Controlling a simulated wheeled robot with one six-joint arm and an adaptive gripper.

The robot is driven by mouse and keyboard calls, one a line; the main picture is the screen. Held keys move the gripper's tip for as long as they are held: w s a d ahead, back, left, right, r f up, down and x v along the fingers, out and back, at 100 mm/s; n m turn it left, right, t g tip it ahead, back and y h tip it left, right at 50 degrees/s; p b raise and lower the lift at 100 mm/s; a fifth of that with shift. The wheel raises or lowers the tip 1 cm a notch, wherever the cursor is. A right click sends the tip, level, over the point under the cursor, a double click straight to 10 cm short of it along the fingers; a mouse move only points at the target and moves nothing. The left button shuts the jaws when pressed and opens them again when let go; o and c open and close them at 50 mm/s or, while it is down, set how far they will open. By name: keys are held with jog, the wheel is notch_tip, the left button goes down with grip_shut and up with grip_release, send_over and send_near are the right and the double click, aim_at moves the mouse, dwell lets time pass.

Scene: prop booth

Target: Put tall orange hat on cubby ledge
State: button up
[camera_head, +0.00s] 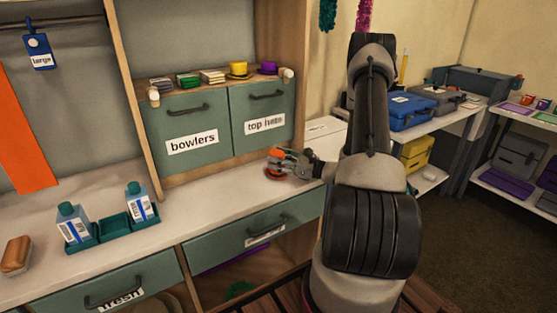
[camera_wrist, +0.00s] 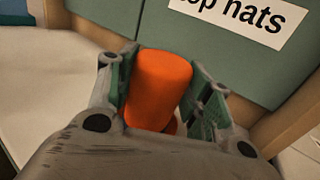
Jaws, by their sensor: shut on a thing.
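The tall orange hat (camera_wrist: 160,84) is between the two fingers of my gripper (camera_wrist: 168,105) in the wrist view, and the gripper is shut on it. In the head view the orange hat (camera_head: 276,174) shows at the tip of my gripper (camera_head: 283,164), low over the white counter in front of the "top hats" door. I cannot tell whether its brim touches the counter. The cubby ledge (camera_head: 222,84) runs above the "bowlers" and "top hats" doors. A yellow hat (camera_head: 238,69) and a purple hat (camera_head: 268,68) sit on its right part.
Several stacked items (camera_head: 188,80) fill the ledge's left part, with white rolls (camera_head: 287,74) at its ends. Bottles in a green tray (camera_head: 115,229) and a brush (camera_head: 16,256) stand on the counter (camera_head: 195,214) at left. The counter's middle is clear.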

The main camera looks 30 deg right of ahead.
jog(key=shift+f, duration=0.1)
jog(key=o, duration=0.8)
